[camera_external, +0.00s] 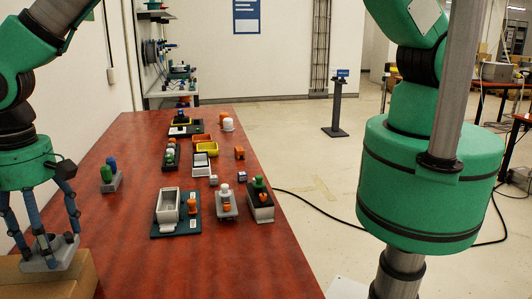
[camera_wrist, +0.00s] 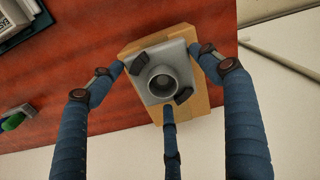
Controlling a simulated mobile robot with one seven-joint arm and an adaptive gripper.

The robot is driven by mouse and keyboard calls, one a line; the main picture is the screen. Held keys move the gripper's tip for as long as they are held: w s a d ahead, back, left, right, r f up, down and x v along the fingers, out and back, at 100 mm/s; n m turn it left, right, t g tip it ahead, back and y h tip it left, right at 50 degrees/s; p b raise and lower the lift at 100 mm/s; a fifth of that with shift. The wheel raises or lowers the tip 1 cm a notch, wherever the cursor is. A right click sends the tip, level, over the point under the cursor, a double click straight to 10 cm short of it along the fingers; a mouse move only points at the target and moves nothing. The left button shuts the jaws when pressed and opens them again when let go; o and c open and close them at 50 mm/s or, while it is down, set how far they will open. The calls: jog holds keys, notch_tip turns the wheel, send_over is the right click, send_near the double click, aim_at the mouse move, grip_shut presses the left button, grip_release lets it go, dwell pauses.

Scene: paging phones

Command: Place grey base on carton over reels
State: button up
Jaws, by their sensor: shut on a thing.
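My gripper (camera_external: 44,236) is at the lower left of the external view, pointing down with its three blue fingers around the grey base (camera_external: 50,257). It is shut on that base. In the wrist view the grey base (camera_wrist: 151,90) is a squarish block with a round hollow socket and dark pads at two corners. The brown carton (camera_external: 62,287) is directly beneath it, and its cardboard edges show around the base in the wrist view (camera_wrist: 203,98). The base looks level and overlaps the carton top; I cannot tell whether it touches. Reels (camera_external: 152,50) appear on the back shelf.
The red-brown table (camera_external: 120,235) holds another grey base with blue and green pegs (camera_external: 109,178), a dark tray with a grey bin (camera_external: 168,207) and several small grey, orange and green parts. Bare table lies between the carton and these. The table's right edge drops to the floor.

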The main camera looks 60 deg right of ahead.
jog(key=shift+f, duration=1.7)
jog(key=shift+f, duration=0.1)
jog(key=o, duration=1.9)
jog(key=shift+o, duration=0.2)
notch_tip(320, 180, up, 12)
